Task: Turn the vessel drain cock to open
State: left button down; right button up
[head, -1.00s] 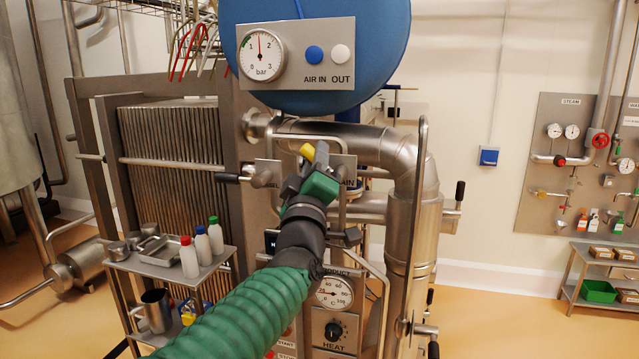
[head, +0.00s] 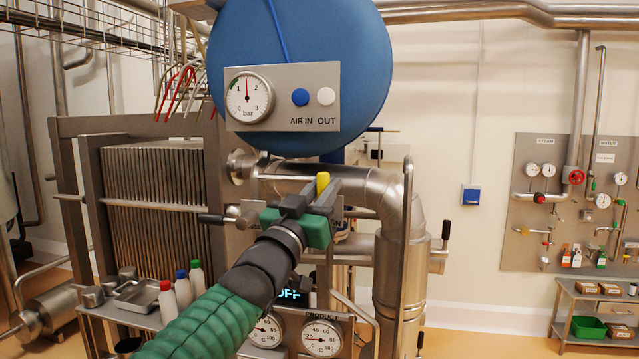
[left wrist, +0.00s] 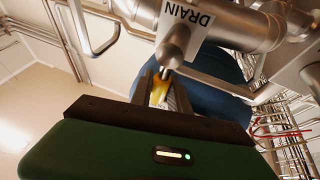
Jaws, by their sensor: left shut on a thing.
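The drain cock has a yellow handle (head: 322,183), which stands about upright in the head view at the tip of my left gripper (head: 315,197). In the left wrist view the yellow handle (left wrist: 158,92) lies between the two fingers, below a steel cock body (left wrist: 174,45) and a plate marked DRAIN (left wrist: 190,14). My left gripper (left wrist: 162,100) is shut on the handle. In the head view my green gripper body and arm hide most of the cock and its label. My right gripper is in neither view.
A blue vessel (head: 300,40) with a gauge panel (head: 285,97) hangs above my left gripper. A black-gripped lever (head: 212,219) stands left of it, and a thick steel pipe (head: 400,235) right of it. A side table with bottles (head: 197,278) is at lower left.

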pick_arm(q)
jog(key=shift+s+r+m+h+p, duration=0.15)
jog(key=shift+r+m+h+p, duration=0.15)
jog(key=shift+r+m+p, duration=0.4)
jog(key=shift+f+m, duration=0.2)
jog(key=shift+m, duration=0.1)
jog(key=shift+d+f+g, duration=0.1)
jog(key=shift+d+g, duration=0.05)
jog(key=shift+g, duration=0.15)
jog(key=c, duration=1.5)
grip_release()
jog(key=shift+o, duration=1.2)
jog(key=shift+s, duration=0.1)
jog(key=shift+s+d+f, duration=0.1)
jog(key=shift+s+d, duration=0.05)
jog(key=shift+d, duration=0.1)
jog(key=shift+f, duration=0.1)
